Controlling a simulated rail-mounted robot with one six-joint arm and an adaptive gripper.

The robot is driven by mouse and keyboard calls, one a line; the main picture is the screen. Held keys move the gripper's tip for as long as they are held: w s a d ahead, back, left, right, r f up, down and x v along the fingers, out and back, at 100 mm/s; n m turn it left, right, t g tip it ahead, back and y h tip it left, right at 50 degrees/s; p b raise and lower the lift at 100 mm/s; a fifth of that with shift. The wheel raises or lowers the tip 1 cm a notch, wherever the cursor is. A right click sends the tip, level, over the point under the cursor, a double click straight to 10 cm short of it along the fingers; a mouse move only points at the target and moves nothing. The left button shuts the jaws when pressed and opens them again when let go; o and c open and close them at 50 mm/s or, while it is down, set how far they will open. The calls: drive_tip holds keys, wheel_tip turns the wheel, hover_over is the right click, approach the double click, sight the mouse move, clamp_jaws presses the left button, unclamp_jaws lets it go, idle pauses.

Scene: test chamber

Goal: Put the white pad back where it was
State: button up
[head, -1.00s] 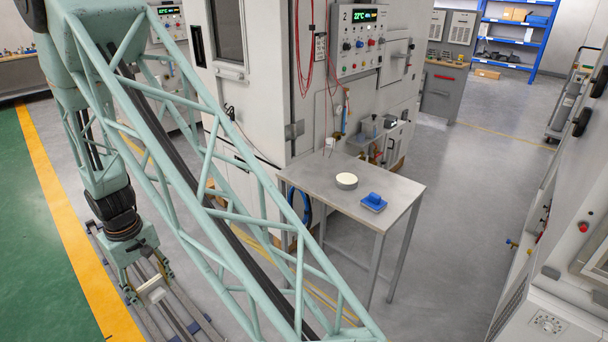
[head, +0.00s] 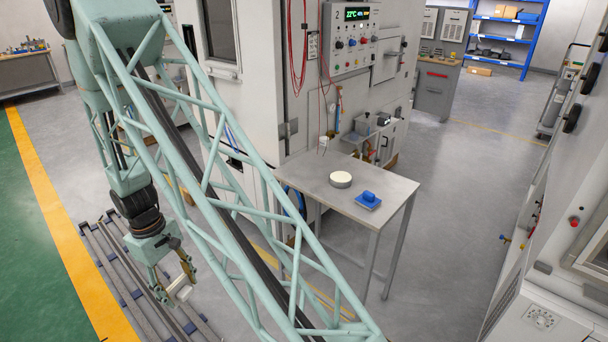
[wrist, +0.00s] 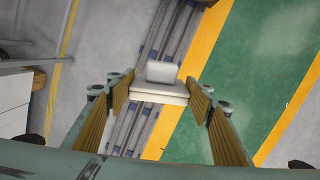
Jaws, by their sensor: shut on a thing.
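The white pad (wrist: 160,90) is a pale block with a raised grip, held between the two ribbed tan fingers of my gripper (wrist: 160,97). In the head view, my gripper (head: 176,282) hangs low at the left over the rails, shut on the pad (head: 181,293). A grey metal table (head: 395,187) stands to the right of it, clearly apart from the gripper.
A white test chamber (head: 262,110) with a control panel (head: 357,40) rises behind the table. Another pale cabinet (head: 545,310) stands at the right. Floor rails (head: 112,285) run beneath the gripper.

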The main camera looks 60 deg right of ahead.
drive_tip(key=s+d+n+g+h, duration=0.2)
drive_tip(key=s+d, duration=0.2)
drive_tip(key=d, duration=0.6)
drive_tip(key=s+d+n+g+h+p, duration=0.15)
drive_tip(key=s+d, duration=0.35)
drive_tip(key=d, duration=0.5)
drive_tip(key=s+d+n+g+h+b, duration=0.1)
drive_tip(key=s+d+n+g+h, duration=0.2)
drive_tip(key=d, duration=0.6)
drive_tip(key=w+d+r+n+t+h, duration=0.1)
drive_tip(key=d+r+n+t+h, duration=0.1)
drive_tip(key=d, duration=0.8)
drive_tip(key=w+d+r+n+t+h+p, duration=0.1)
drive_tip(key=d+r+n+t+h, duration=0.1)
drive_tip(key=d, duration=0.8)
drive_tip(key=w+d+r+n+t+h, duration=0.2)
drive_tip(key=d+r+n+h, duration=0.2)
drive_tip(key=d+h, duration=0.3)
drive_tip(key=shift+d+r+p, duration=0.4)
drive_tip(key=shift+d+r, duration=0.1)
drive_tip(key=shift+d, duration=0.95)
drive_tip(key=shift+w+d+n, duration=0.1)
drive_tip(key=shift+w+n, duration=0.1)
drive_tip(key=shift+n, duration=0.05)
hover_over(304, 175)
drive_tip(key=shift+f+b, duration=0.3)
drive_tip(key=shift+f, duration=0.45)
drive_tip(key=shift+f, duration=1.75)
